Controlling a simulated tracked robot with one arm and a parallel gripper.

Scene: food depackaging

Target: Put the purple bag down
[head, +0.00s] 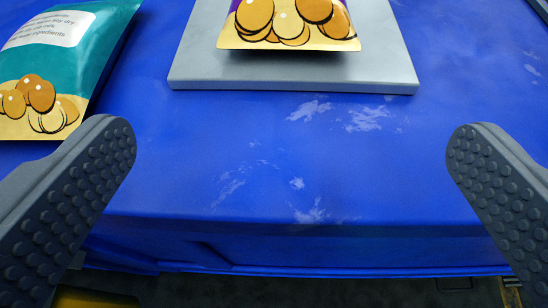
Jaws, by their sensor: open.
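The purple bag (290,25) is at the top of the view, over a grey board. Only its lower part shows, yellow with pictures of round golden food and a little purple at the edges; the rest is cut off by the top edge. My gripper (291,150) is open and empty, its two dark studded fingers wide apart at the left and right. The fingers are nearer to me than the bag and apart from it.
The grey board (290,80) rests on a blue, scuffed surface (290,180). A teal bag (60,65) with similar pictures lies at the upper left, near my left finger. The blue surface between board and front edge is clear. Dark floor shows below.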

